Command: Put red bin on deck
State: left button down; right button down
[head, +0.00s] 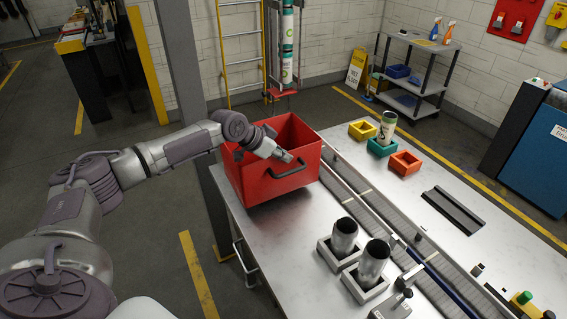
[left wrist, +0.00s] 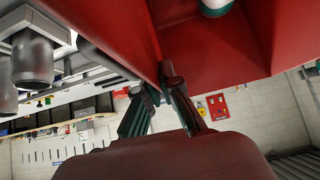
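The red bin (head: 262,182), open at the top with a dark handle on its front, is at the far left corner of the metal deck (head: 290,232). Its left side is close to the deck's edge, and I cannot tell whether its base rests fully on the surface. My left gripper (head: 282,156) is at the bin's rim. In the left wrist view its fingers (left wrist: 164,98) lie on both sides of the bin's wall (left wrist: 128,32) and look closed on it. A white and green can (left wrist: 214,6) shows inside the bin there. My right gripper is out of view.
A conveyor (head: 352,178) runs along the deck right of the bin. Two metal cans (head: 373,262) stand in holders at the front. Yellow, teal and orange (head: 405,163) holders are at the back, with a can in the teal one. A grey post (head: 181,60) stands behind the arm.

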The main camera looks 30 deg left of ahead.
aim_at(284, 165)
pick_arm(q)
notch_tip(284, 165, down, 3)
jog(key=shift+p, duration=0.85)
jog(key=shift+f, duration=0.4)
jog(key=c, duration=1.7)
grip_release()
jog(key=shift+f, duration=0.1)
jog(key=o, duration=0.4)
